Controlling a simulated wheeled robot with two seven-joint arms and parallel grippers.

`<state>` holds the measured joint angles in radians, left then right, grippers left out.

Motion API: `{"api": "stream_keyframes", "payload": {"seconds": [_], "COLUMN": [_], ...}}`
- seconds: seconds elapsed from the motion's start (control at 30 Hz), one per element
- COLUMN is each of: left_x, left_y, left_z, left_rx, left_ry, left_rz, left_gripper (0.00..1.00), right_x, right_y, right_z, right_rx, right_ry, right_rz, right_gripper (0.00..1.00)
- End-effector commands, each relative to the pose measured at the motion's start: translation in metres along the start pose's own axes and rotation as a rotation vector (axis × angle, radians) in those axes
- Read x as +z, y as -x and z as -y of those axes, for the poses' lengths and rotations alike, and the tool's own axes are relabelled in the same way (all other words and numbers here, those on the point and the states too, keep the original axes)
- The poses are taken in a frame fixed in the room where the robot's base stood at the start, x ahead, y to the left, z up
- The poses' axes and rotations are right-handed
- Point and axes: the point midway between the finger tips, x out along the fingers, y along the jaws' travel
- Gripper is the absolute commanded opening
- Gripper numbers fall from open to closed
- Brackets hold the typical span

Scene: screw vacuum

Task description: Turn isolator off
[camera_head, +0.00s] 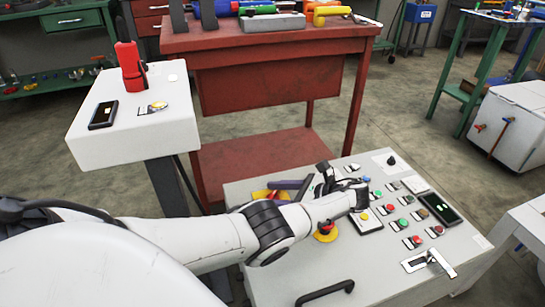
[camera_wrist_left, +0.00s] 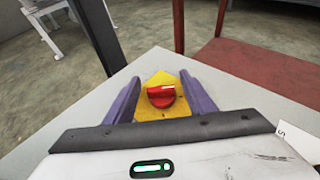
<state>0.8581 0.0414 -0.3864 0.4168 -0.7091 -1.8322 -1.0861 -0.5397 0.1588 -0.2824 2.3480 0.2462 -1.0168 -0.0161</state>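The isolator is a red rotary knob (camera_wrist_left: 161,96) on a yellow plate (camera_wrist_left: 165,111) at the corner of the grey control panel. In the head view the yellow plate (camera_head: 260,195) shows at the panel's far left, partly hidden by my gripper. My left gripper (camera_wrist_left: 160,92) has purple fingers. It is open, with one finger on each side of the knob and a visible gap to it. In the head view its fingers (camera_head: 288,187) reach left over the plate. I cannot tell how high the fingertips are above the panel. My right gripper is not in view.
The control panel (camera_head: 310,275) holds several buttons, a red emergency stop (camera_head: 326,230) under my wrist, a black handle (camera_head: 325,293) and a metal lever (camera_head: 437,262). A white pedestal (camera_head: 95,145) stands to the left. A red workbench (camera_head: 270,45) stands behind.

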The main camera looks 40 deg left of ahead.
Motion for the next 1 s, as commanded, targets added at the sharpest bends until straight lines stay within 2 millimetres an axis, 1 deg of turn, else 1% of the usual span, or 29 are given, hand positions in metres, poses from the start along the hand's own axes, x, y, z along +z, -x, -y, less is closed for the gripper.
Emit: {"api": "stream_keyframes", "payload": {"seconds": [0.27,0.37,0.6,0.7,0.8,0.9,1.0], "left_x": [-0.001,-0.002,-0.004,-0.003,-0.004,-0.002,-0.001], "left_y": [0.004,0.016,0.062,0.08,0.092,0.1,0.103], "left_z": [0.0,0.001,0.001,0.001,0.0,0.0,0.0], "left_rx": [-0.003,-0.005,-0.004,-0.004,-0.002,-0.002,-0.001], "left_ry": [-0.001,-0.002,0.0,0.0,0.001,0.0,0.0], "left_rz": [-0.003,-0.005,-0.004,-0.003,-0.002,-0.002,-0.001], "left_gripper": [0.5,0.5,0.5,0.5,0.5,0.5,0.5], "right_x": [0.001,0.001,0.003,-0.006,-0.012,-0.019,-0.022], "right_y": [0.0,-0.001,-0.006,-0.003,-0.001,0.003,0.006], "right_z": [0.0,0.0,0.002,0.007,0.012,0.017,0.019], "right_rx": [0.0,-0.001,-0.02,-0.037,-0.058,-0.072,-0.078], "right_ry": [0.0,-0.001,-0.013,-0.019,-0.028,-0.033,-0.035], "right_rz": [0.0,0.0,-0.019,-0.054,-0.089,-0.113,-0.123], "right_gripper": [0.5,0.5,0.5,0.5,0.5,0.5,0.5]}}
